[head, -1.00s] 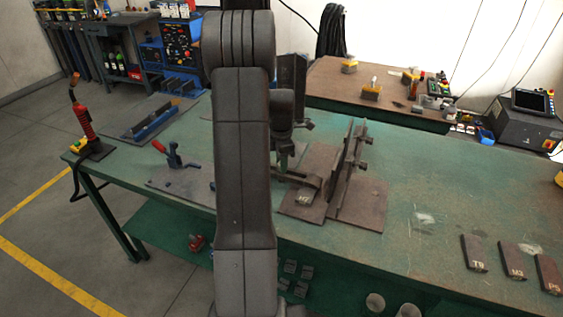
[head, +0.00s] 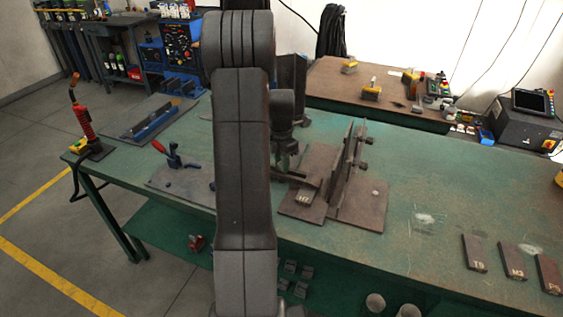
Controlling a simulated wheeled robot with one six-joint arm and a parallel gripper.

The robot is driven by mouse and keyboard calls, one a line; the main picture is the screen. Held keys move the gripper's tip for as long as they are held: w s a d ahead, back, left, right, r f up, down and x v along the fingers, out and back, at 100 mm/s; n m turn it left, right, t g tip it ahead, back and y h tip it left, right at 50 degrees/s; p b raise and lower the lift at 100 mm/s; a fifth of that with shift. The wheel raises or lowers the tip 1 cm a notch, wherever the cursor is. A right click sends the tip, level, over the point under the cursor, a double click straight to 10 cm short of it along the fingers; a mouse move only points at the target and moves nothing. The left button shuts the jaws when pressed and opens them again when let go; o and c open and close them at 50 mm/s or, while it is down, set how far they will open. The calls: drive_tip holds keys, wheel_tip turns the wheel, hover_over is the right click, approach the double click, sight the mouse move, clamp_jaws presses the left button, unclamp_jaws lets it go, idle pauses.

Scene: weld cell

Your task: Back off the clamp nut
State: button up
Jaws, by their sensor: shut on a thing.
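The fixture (head: 357,208) on the green bench has a brown base plate with upright plates and side bolts. A dark clamp bar (head: 309,181) lies at its left side, above a small labelled block (head: 303,198). My gripper (head: 284,168) points down at the left end of this bar, partly hidden behind my own arm. Its jaws are shut at the clamp's left end, on what looks like the clamp nut. The nut itself is too small and covered to make out.
A red-handled toggle clamp (head: 173,156) stands left of my arm, and a torch (head: 83,122) at the bench's left end. Three labelled blocks (head: 511,262) lie at the front right. The bench (head: 440,185) between fixture and blocks is mostly clear.

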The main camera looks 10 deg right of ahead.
drive_tip(key=o, duration=1)
wheel_tip(320, 180, up, 14)
drive_tip(key=shift+f, duration=0.1)
wheel_tip(320, 180, down, 14)
drive_tip(key=shift+r, duration=0.1)
idle(0.4)
drive_tip(key=shift+r, duration=0.1)
idle(0.3)
